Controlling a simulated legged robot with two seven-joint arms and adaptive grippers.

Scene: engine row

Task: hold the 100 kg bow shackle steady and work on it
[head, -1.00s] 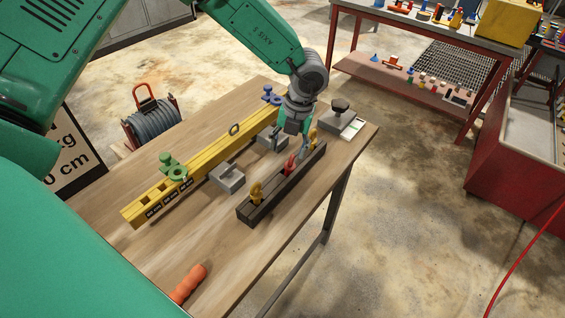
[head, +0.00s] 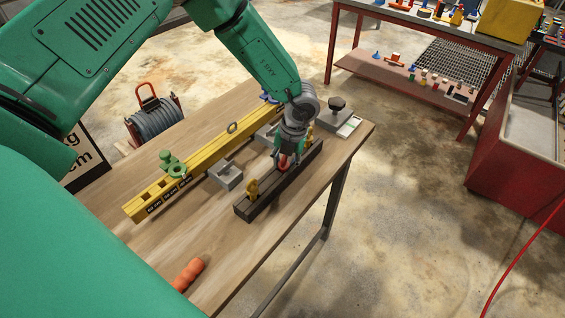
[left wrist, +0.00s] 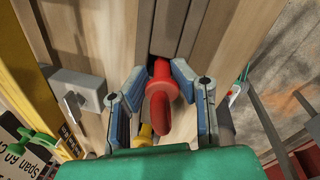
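A red shackle-like piece (head: 284,163) stands in the dark slotted rack (head: 262,192) on the workbench; I cannot read a 100 kg mark on it. My left gripper (head: 287,150) is low over the rack at this piece. In the left wrist view, the red piece (left wrist: 160,105) lies between the fingers of my left gripper (left wrist: 158,76). The fingers are apart, one on each side, with a small gap visible. A yellow shackle (head: 252,188) stands at the rack's near end, and another yellowish piece (head: 309,134) is partly hidden behind the gripper. My right gripper is out of view.
A yellow beam (head: 190,175) with a green fitting (head: 172,164) lies left of the rack. A grey block (head: 225,175) sits between them. A grey device with a black knob (head: 337,108) is at the far end. An orange grip (head: 189,274) lies near the front.

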